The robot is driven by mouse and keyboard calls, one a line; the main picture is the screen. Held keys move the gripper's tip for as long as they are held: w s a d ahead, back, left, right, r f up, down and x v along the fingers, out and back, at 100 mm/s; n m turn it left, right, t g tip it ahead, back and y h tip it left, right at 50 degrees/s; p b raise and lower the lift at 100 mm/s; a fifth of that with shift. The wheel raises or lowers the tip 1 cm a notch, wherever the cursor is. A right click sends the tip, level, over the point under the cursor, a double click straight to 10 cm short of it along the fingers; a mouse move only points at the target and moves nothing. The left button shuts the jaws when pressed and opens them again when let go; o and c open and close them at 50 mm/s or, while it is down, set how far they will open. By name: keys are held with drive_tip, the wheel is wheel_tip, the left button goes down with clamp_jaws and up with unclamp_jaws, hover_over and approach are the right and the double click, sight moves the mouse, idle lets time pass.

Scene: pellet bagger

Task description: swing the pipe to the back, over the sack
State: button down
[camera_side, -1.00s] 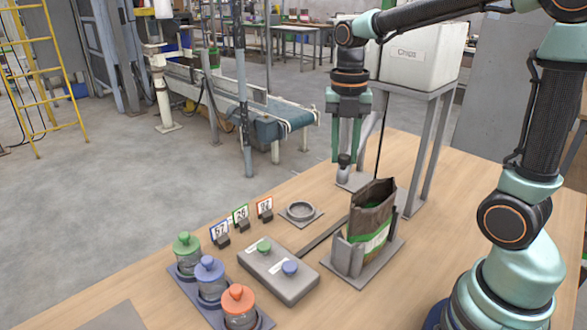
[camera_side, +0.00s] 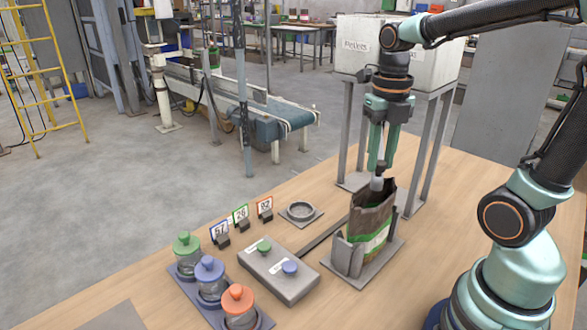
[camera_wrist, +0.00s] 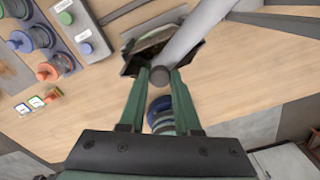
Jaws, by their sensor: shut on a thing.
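The grey pipe (camera_wrist: 195,38) runs in from the upper right in the wrist view, and its end lies between my fingertips. My gripper (camera_wrist: 160,76) is shut on it there. In the side view, my gripper (camera_side: 379,166) points down above the sack (camera_side: 369,222), and the pipe's light end (camera_side: 377,184) shows at the sack's open mouth. The brown sack with a green and white band stands upright in a grey holder (camera_side: 348,255). In the wrist view, the sack's dark mouth (camera_wrist: 135,62) is partly covered by the pipe. The exact overlap is hard to tell.
A white labelled bin (camera_side: 352,47) stands on a grey frame (camera_side: 346,130) behind my gripper. A box with green and blue buttons (camera_side: 278,275), three knobbed jars (camera_side: 210,283), number cards (camera_side: 240,217) and a ring on a plate (camera_side: 300,211) are left of the sack.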

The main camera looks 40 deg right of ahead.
drive_tip(key=shift+s, duration=0.15)
drive_tip(key=c, duration=0.6)
unclamp_jaws()
wheel_tip(320, 180, up, 12)
